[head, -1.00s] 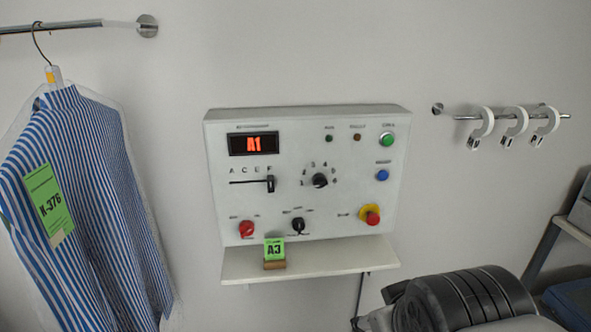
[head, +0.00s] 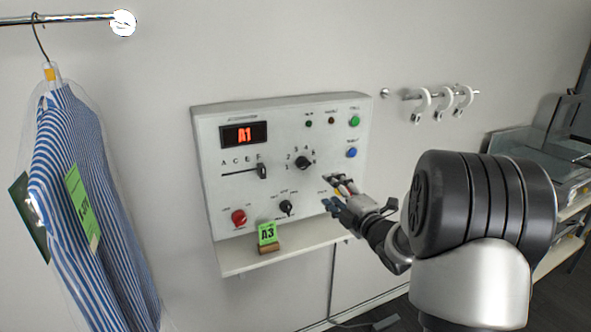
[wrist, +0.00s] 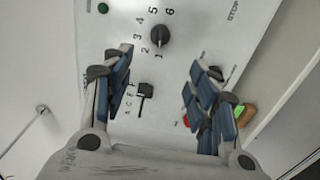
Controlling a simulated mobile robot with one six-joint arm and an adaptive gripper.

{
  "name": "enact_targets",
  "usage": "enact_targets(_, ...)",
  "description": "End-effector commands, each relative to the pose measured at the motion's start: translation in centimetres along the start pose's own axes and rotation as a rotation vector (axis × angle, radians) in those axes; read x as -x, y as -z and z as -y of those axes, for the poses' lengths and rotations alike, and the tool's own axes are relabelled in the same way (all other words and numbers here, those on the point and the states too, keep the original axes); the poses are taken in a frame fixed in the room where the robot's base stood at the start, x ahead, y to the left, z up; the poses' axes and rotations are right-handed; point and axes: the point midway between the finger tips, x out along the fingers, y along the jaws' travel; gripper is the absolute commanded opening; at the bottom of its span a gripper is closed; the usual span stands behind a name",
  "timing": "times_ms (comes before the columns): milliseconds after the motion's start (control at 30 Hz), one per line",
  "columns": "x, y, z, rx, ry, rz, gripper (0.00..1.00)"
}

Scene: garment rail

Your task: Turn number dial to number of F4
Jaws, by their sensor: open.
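The black number dial (head: 304,163) is on the white control panel (head: 212,180), with numbers 1 to 6 around it. It also shows in the wrist view (wrist: 159,36), its pointer seemingly toward 1. The red display (head: 244,134) reads A1. The black letter slider (head: 262,171) is at the F end of its slot, and also shows in the wrist view (wrist: 146,90). My gripper (head: 333,190) is open and empty in front of the panel's lower right, to the right of and below the dial. It partly hides the emergency stop. In the wrist view the dial lies ahead, between the fingers.
A red knob (head: 239,217), a black selector (head: 286,207), a green button (head: 354,121) and a blue button (head: 352,152) are nearby. A green A3 tag (head: 267,233) stands on the shelf (head: 300,248) below. A bagged striped shirt (head: 95,200) hangs left.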

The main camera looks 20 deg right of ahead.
Motion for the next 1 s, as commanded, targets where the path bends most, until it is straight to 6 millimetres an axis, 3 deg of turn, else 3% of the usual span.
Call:
enact_targets(700,-14.3,0.2,0.1,-0.003,0.0,-0.001,0.53)
enact_targets(1000,-16.6,0.1,0.0,-0.004,0.001,0.001,0.53)
